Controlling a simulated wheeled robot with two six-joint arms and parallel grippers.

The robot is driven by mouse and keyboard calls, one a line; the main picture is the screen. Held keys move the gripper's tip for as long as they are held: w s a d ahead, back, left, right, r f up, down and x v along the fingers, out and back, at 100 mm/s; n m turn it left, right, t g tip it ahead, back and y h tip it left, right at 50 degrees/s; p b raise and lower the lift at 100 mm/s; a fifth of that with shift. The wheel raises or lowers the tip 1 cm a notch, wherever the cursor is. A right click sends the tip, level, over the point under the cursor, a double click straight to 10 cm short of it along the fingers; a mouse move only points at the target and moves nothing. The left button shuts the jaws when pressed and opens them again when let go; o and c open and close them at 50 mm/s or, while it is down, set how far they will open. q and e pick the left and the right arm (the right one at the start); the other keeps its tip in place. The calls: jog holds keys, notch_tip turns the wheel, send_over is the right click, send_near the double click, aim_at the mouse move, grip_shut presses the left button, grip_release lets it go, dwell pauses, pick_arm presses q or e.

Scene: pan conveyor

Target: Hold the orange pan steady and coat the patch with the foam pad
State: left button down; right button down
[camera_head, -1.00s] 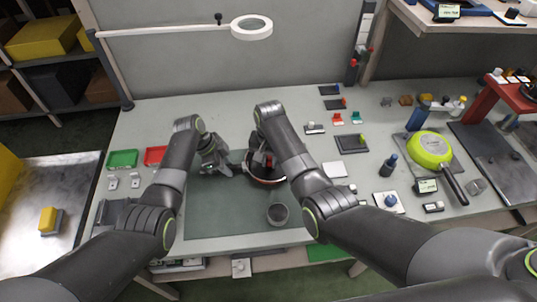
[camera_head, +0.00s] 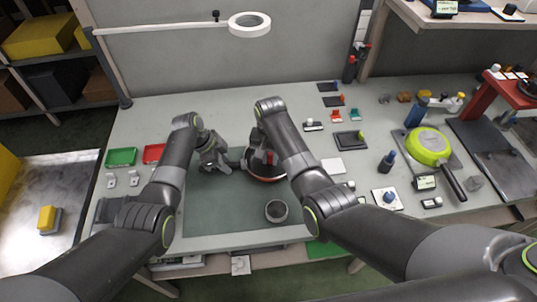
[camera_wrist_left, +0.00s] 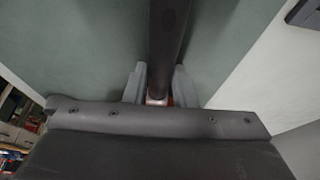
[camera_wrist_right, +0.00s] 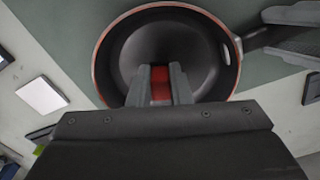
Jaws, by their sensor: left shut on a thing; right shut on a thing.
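The orange pan (camera_wrist_right: 207,48), dark inside with an orange rim, lies on the green mat (camera_head: 225,215) and is partly hidden by my right arm in the head view (camera_head: 262,180). My left gripper (camera_head: 224,164) is shut on the pan's dark handle (camera_wrist_left: 168,45), left of the bowl. My right gripper (camera_wrist_right: 160,68) is shut on a red block, likely the foam pad (camera_wrist_right: 160,84), inside the pan. The pad's underside and any patch beneath it are hidden.
A dark grey cup (camera_head: 276,211) stands on the mat in front of the pan. Green (camera_head: 121,157) and red (camera_head: 154,153) trays lie at the left. A lime pan (camera_head: 428,146) and small items crowd the right side. A ring lamp (camera_head: 250,25) hangs above the back.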

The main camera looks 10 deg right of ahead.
jog(key=shift+s, duration=0.6)
jog(key=w, duration=0.1)
jog(key=w+f, duration=0.1)
jog(key=w, duration=0.1)
jog(key=shift+w, duration=0.2)
jog(key=shift+w+a, duration=0.1)
jog(key=shift+w, duration=0.1)
jog(key=shift+s+r, duration=0.1)
jog(key=shift+r, duration=3.7)
